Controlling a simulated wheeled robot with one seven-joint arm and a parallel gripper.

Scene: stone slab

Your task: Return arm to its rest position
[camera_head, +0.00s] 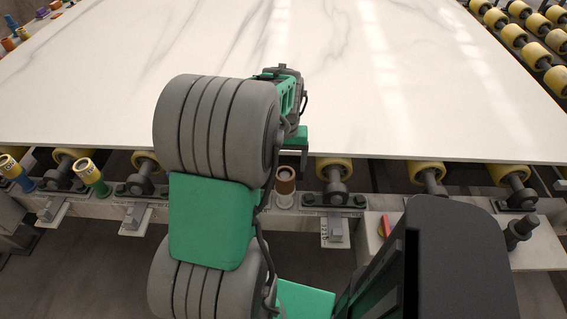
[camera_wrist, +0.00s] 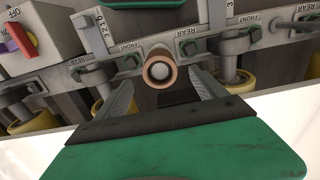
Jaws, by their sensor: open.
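My gripper (camera_head: 292,150) hangs at the front edge of the white stone slab (camera_head: 400,80), with my arm reaching forward to it from below. In the wrist view its two grey fingers (camera_wrist: 162,84) are spread apart with nothing gripped. A copper-brown cylinder with a pale round end (camera_wrist: 159,68) appears between and just beyond the fingertips. In the head view this brown cylinder (camera_head: 286,180) stands upright on the rail directly below my gripper. The fingertips are mostly hidden in the head view, and I cannot tell the exact gap to the cylinder.
Yellow rollers (camera_head: 335,169) line the rail under the slab's front edge. A switch box with a red switch (camera_wrist: 22,38) sits nearby. More rollers (camera_head: 530,48) lie at back right.

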